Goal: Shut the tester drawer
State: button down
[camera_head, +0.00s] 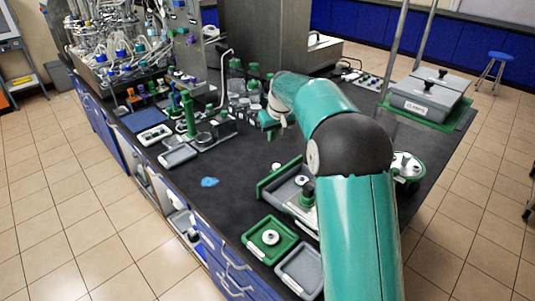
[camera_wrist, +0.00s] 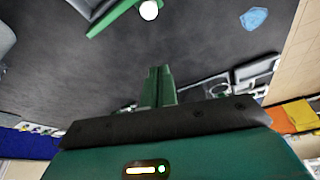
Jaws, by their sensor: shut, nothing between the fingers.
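No part in view is clearly marked as the tester drawer. A tall grey cabinet (camera_head: 262,38) stands at the back of the bench. A low light-coloured part with a dark top (camera_head: 324,44) juts out at its right side; I cannot tell if it is the drawer. My gripper (camera_head: 272,124) is over the dark bench, in front of the cabinet, partly hidden by my own wrist. In the wrist view my gripper (camera_wrist: 160,72) shows its green fingers together and empty, above the bare bench top.
A green-edged tray (camera_head: 275,184) lies nearer me, with a green tray (camera_head: 255,246) in front. A blue cloth (camera_head: 209,182) lies on the bench. Green-capped bottles (camera_head: 236,68) stand near the cabinet. Grey lidded boxes (camera_head: 425,97) stand at the right. The bench middle is clear.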

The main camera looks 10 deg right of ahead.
jog(key=x, duration=0.9)
jog(key=shift+f, duration=0.1)
jog(key=shift+s+d+f, duration=0.1)
jog(key=shift+s+f, duration=0.2)
jog(key=shift+s, duration=0.15)
jog(key=shift+s+d+r, duration=0.15)
jog(key=shift+s, duration=0.35)
jog(key=shift+s+d+r, duration=0.1)
jog(key=shift+s+d, duration=0.05)
jog(key=shift+s, duration=0.4)
jog(key=shift+s+d+f, duration=0.1)
jog(key=shift+s+f, duration=0.1)
jog(key=shift+f, duration=0.05)
jog(key=shift+s+r, duration=0.15)
jog(key=shift+s, duration=0.1)
jog(key=shift+w, duration=0.15)
jog(key=shift+s+d, duration=0.15)
jog(key=shift+s, duration=0.1)
send_over(296, 190)
jog(key=shift+w, duration=0.35)
jog(key=shift+s, duration=0.3)
jog(key=shift+d, duration=0.1)
